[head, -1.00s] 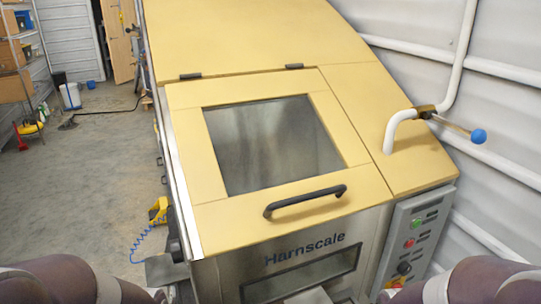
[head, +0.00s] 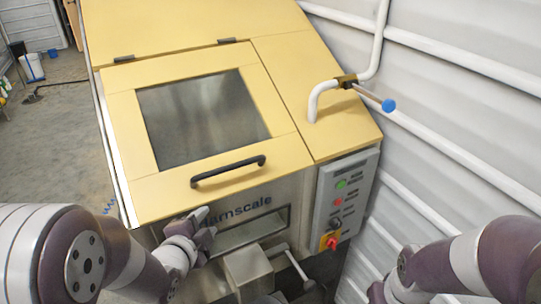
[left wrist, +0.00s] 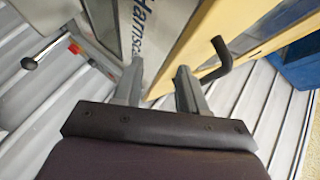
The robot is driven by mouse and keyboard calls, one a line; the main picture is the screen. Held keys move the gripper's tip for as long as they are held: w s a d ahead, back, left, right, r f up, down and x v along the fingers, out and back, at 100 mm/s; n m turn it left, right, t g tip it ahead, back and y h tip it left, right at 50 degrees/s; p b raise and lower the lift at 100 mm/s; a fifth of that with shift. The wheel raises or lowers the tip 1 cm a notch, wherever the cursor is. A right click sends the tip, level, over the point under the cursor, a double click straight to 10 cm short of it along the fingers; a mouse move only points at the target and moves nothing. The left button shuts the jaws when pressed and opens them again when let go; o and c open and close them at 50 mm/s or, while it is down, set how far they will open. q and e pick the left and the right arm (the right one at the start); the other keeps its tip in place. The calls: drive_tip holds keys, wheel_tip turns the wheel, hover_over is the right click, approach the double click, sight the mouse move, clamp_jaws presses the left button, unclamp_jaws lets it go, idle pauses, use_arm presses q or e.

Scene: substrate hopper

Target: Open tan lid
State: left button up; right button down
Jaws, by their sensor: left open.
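The tan lid (head: 120,110) lies shut on the machine's sloped front, with a dark window (head: 203,120) in it. Its black bar handle (head: 228,171) runs along the lower edge. The handle also shows as a dark hooked bar in the left wrist view (left wrist: 221,58), right of the fingertips. My left gripper (head: 201,219) is open and empty, in front of the machine's front face, below and left of the handle and apart from it. Its two fingers show in the left wrist view (left wrist: 160,82). My right arm is at the lower right; its gripper does not show.
A control panel (head: 345,200) with buttons and a red-yellow switch is right of the lid. A white pipe (head: 318,97) with a blue-knobbed valve lever (head: 388,105) rises beside it. A grey box-shaped part (head: 247,268) juts from the machine's front. A ribbed wall stands at right; floor is open at left.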

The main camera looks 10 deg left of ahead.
sight(230, 168)
use_arm(q)
wheel_tip(230, 168, up, 6)
drive_tip(key=m+t+h+p, duration=0.1)
drive_tip(key=m+t+h, duration=0.15)
drive_tip(key=m, duration=0.25)
drive_tip(key=shift+t, duration=0.55)
drive_tip(key=p+x, duration=0.1)
drive_tip(key=x, duration=0.3)
drive_tip(key=p+x, duration=0.1)
drive_tip(key=x, duration=0.3)
drive_tip(key=p+x, duration=0.2)
drive_tip(key=x, duration=0.2)
drive_tip(key=shift+w+d+r, duration=0.2)
drive_tip(key=shift+d+r, duration=0.05)
drive_tip(key=shift+d, duration=0.15)
drive_tip(key=shift+w+d, duration=0.2)
drive_tip(key=shift+w, duration=0.15)
drive_tip(key=shift+f, duration=0.1)
use_arm(e)
drive_tip(key=r, duration=0.5)
drive_tip(key=shift+a+r, duration=0.3)
use_arm(q)
drive_tip(key=shift+w+a, duration=0.1)
drive_tip(key=shift+a, duration=0.05)
use_arm(e)
drive_tip(key=shift+w, duration=0.1)
use_arm(q)
clamp_jaws()
